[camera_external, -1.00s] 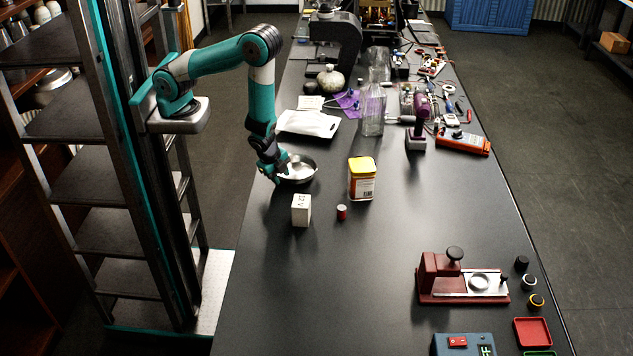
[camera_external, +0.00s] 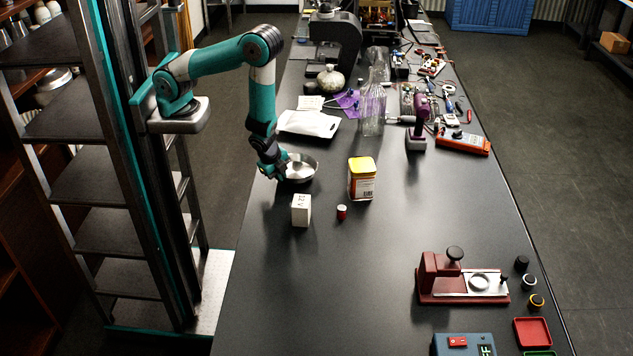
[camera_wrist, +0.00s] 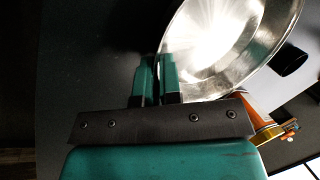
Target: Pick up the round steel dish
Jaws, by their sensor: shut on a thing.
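The round steel dish (camera_external: 301,169) is a shallow shiny bowl at the left side of the black table. In the wrist view the dish (camera_wrist: 225,45) fills the upper right, its inside facing the camera. My gripper (camera_external: 281,172) is at the dish's left rim in the external view. In the wrist view my gripper's two green fingers (camera_wrist: 158,75) are close together, shut on the near rim of the dish. Whether the dish touches the table is hard to tell.
A yellow-lidded tin (camera_external: 361,180) stands right of the dish. A white block (camera_external: 301,210) and a small red cylinder (camera_external: 342,212) stand in front. A white tray (camera_external: 308,124) and a clear glass vessel (camera_external: 371,112) are behind. The table's front middle is clear.

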